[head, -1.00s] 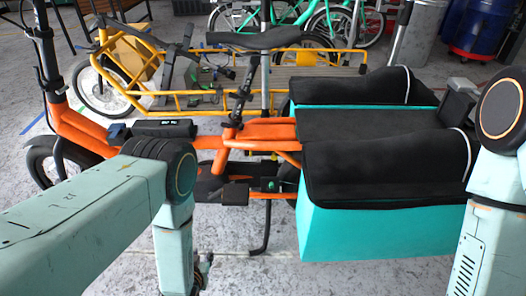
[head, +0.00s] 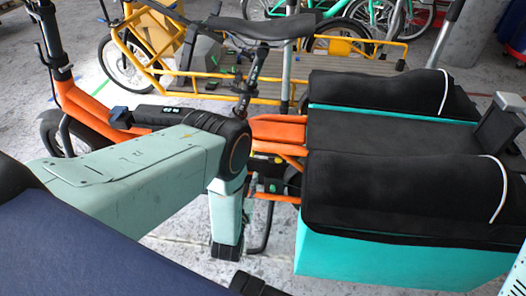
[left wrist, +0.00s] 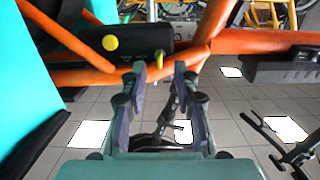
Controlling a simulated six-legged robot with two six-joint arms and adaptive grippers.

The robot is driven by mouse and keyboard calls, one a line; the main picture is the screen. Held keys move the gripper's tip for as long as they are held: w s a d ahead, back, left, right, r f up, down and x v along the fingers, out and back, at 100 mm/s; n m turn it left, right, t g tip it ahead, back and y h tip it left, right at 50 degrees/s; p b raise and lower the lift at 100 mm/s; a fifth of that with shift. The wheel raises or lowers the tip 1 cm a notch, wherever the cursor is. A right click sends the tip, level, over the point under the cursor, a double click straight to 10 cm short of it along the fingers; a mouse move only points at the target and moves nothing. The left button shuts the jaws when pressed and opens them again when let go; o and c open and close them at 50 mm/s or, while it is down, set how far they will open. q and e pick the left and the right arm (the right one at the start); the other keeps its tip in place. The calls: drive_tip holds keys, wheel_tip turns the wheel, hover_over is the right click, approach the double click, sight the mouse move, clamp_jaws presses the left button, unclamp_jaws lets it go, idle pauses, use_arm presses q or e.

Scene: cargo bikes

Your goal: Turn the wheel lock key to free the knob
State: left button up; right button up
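In the left wrist view, a black box (left wrist: 143,37) sits against the orange bike frame. It carries a round yellow knob (left wrist: 110,42) on its left part and a small yellow key (left wrist: 159,58) at its right. My left gripper (left wrist: 160,70) is open, its two fingers pointing at the box. The key shows in the gap between the fingertips, slightly beyond them; I see no contact. In the head view my left arm hides much of the orange frame (head: 85,110), and knob and key cannot be made out. My right gripper is not in view.
The orange cargo bike has a teal box (head: 390,262) with black covers at its rear. A yellow cargo bike (head: 190,82) stands behind it.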

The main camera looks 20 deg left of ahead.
sight(254, 149)
use_arm(q)
drive_tip(key=w+a+r+t+b, duration=0.1)
drive_tip(key=w+a+r+b, duration=0.1)
drive_tip(key=w, duration=0.6)
drive_tip(key=shift+b, duration=0.35)
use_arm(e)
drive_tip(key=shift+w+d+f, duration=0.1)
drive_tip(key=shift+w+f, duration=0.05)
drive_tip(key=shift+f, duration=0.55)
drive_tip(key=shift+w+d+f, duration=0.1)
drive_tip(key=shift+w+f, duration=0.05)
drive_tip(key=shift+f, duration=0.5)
use_arm(q)
clamp_jaws()
